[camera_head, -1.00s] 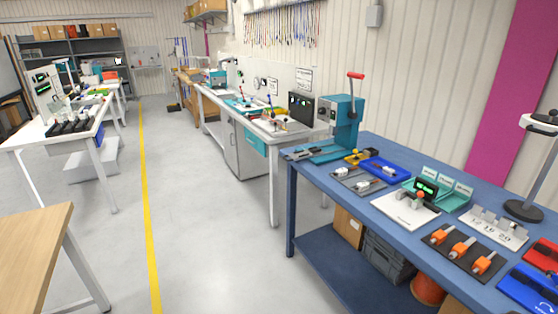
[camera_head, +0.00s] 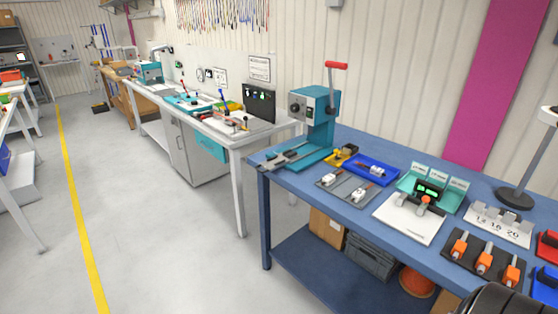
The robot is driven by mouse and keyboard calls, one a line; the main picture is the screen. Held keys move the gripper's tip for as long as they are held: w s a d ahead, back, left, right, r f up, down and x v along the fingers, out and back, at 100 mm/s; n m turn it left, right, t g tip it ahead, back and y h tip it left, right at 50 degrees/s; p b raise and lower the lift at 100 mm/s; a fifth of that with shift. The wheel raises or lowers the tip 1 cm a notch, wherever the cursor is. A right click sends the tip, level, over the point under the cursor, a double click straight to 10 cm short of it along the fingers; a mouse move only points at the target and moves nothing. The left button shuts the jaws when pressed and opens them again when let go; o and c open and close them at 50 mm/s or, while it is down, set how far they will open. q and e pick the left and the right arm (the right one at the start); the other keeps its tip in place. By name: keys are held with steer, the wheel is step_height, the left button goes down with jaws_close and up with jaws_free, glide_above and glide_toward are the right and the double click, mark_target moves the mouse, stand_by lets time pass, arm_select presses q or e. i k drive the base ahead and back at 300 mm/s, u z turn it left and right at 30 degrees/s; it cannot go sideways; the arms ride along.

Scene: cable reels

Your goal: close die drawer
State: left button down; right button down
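No drawer is clearly recognisable as the die drawer. A teal panel (camera_head: 211,148) that looks like a drawer front hangs under the white bench (camera_head: 243,141) in the middle distance; I cannot tell whether it is open or shut. A teal press (camera_head: 313,118) with a red-tipped lever stands at the far left end of the blue bench (camera_head: 340,212). An open teal case (camera_head: 456,203) with white labels and a small green display lies farther right on that bench. Neither gripper is in view.
On the blue bench are a blue tray (camera_head: 371,168), a white board (camera_head: 403,226), orange-handled tools (camera_head: 484,263) and a lamp (camera_head: 516,196). Grey crates (camera_head: 370,259) and a cardboard box (camera_head: 327,229) sit below. The floor (camera_head: 150,240) to the left is clear. A dark rounded shape, probably mine, enters bottom right.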

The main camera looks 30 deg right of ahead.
mark_target(277, 162)
steer(key=z, duration=0.8)
steer(key=i, duration=0.9)
steer(key=z, duration=0.95)
steer(key=i, duration=0.2)
steer(key=z, duration=0.35)
